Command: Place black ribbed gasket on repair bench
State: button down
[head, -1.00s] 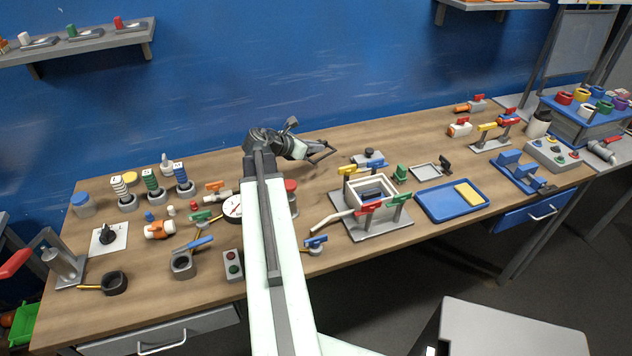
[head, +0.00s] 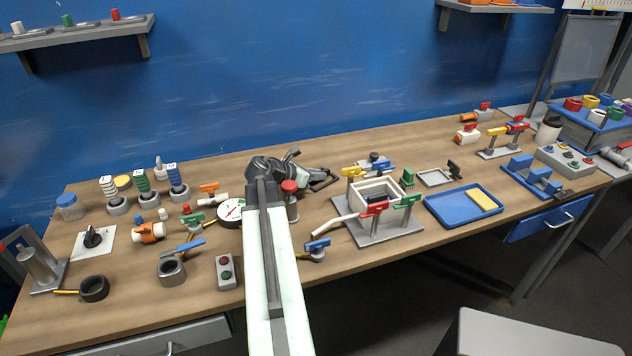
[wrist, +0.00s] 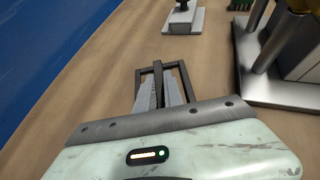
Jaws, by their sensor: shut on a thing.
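My gripper (head: 318,181) is low over the back middle of the wooden bench (head: 400,137). It is shut on the black ribbed gasket (wrist: 158,78), a dark open frame with a bar down its middle. In the wrist view my two grey fingers (wrist: 160,94) lie within the frame's outline, and the frame reaches past their tips. Bare wood shows around it. I cannot tell whether the gasket touches the bench top.
A grey-based cell (head: 375,228) with coloured valves stands right of my gripper. A small grey block with a black knob (wrist: 183,17) is beyond the fingers. A red-capped post (head: 291,198) stands close to my arm. Bare wood lies behind, towards the blue wall.

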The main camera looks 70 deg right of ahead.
jog(key=c, duration=1.9)
grip_release()
jog(key=shift+f, duration=0.15)
jog(key=o, duration=0.4)
jog(key=shift+o, duration=0.2)
jog(key=shift+r, duration=0.3)
jog(key=p+v, duration=0.5)
jog(key=v, duration=0.6)
jog(key=shift+a+r+p, duration=0.15)
jog(key=shift+a+p, duration=0.1)
jog(key=shift+p, duration=0.15)
jog(key=shift+w+a, duration=0.2)
